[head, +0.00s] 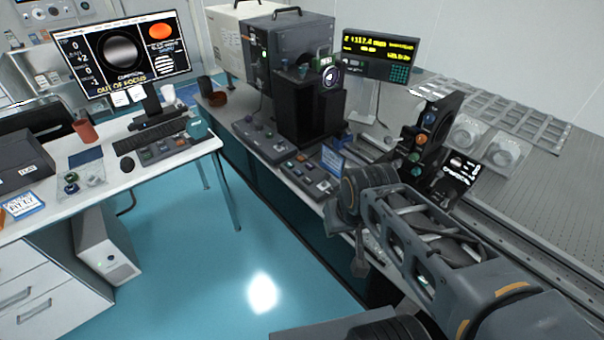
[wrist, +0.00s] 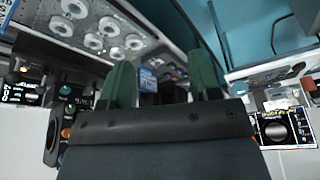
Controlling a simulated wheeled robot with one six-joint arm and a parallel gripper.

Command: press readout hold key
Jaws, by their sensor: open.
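The readout (head: 380,55) stands at the back of the optical table in the head view. It is a dark box on a stand with yellow text on its screen. A block of small green keys (head: 400,73) sits at its lower right; their labels are too small to read, so I cannot tell which is the hold key. My gripper (wrist: 163,82) shows in the wrist view with two green fingers apart and nothing between them. In the head view my arm reaches over the table's front edge, well short of the readout, and the fingers cannot be made out.
A dark optical instrument (head: 310,105) stands left of the readout. A black post with coloured knobs (head: 430,135) and a small black display (head: 460,170) stand beyond my arm. Control boxes (head: 308,175) line the table's front edge. The blue floor (head: 220,260) is clear.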

